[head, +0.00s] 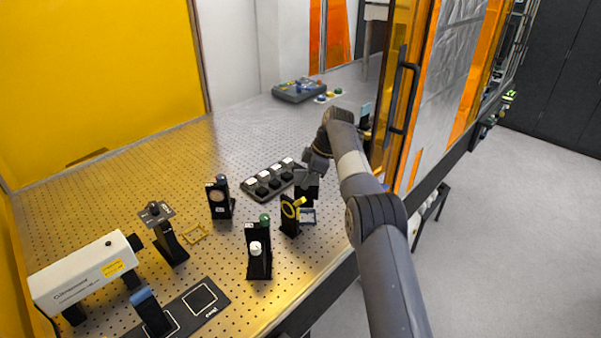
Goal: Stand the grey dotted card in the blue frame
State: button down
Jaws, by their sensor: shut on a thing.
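My gripper (307,184) is in the head view, pointing down near the middle of the perforated table. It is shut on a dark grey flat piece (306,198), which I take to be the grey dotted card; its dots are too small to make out. The blue frame (309,223) lies low on the table just below the gripper. The held piece is just above or at the frame in the picture; I cannot tell whether they touch. A post with a yellow ring partly covers the frame's left side.
The black post with a yellow ring (290,211) stands close left of the gripper. A tray of black and white pieces (268,184) lies behind. An orange-edged door (400,100) is at right.

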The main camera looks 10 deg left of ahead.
aim_at(307, 194)
jog(key=shift+f, duration=0.3)
jog(key=shift+f+b, duration=0.7)
jog(key=shift+f, duration=1.85)
jog(key=shift+f, duration=0.35)
jog(key=c, duration=1.4)
grip_release()
jog(key=shift+c, duration=0.2)
jog(key=shift+r+p, duration=0.8)
jog(key=shift+r, duration=2.65)
jog(key=shift+f+b, duration=0.75)
jog(key=shift+f, duration=2.55)
